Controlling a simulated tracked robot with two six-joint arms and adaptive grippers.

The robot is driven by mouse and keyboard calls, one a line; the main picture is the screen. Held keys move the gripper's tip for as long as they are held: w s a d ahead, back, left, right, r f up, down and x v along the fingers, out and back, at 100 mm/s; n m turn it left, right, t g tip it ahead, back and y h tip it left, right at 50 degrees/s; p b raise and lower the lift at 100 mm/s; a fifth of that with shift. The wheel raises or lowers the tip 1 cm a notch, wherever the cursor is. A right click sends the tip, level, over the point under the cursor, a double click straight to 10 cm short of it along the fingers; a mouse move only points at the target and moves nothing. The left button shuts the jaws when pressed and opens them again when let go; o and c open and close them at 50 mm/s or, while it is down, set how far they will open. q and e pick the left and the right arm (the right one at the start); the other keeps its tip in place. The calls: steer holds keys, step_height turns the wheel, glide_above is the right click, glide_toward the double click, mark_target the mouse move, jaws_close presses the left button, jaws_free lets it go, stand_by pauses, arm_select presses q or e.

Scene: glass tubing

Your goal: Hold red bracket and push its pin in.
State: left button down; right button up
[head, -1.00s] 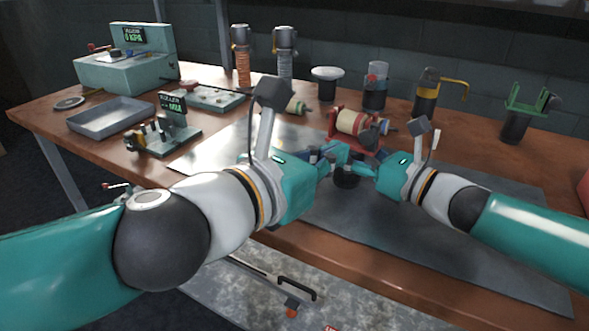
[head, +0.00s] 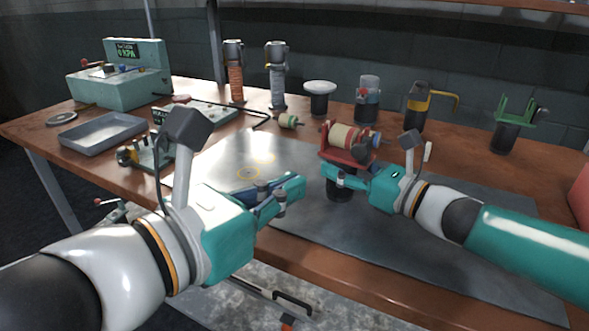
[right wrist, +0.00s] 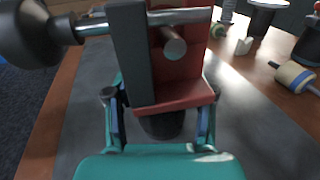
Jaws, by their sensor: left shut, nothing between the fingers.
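The red bracket (head: 336,155) stands on a black post (head: 340,190) on the grey mat. In the right wrist view the bracket (right wrist: 183,65) fills the middle, and its metal pin (right wrist: 185,15) runs sideways through the top to a black knob (right wrist: 28,33) sticking out at left. My right gripper (head: 335,176) is at the bracket's base. In its wrist view the fingers (right wrist: 160,105) are apart on both sides of the base, with their tips partly hidden, so contact is unclear. My left gripper (head: 294,187) is shut and empty, left of the bracket and apart from it.
A cream and blue spool (right wrist: 296,76) lies beyond the bracket. Behind stand a white-topped post (head: 320,90), a yellow-handled holder (head: 420,98) and a green bracket (head: 510,115). A grey tray (head: 103,133) and gauge box (head: 118,80) are at left. The mat's front is clear.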

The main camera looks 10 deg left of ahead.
steer(key=o, duration=0.5)
steer(key=shift+c, duration=0.2)
steer(key=shift+d, duration=0.1)
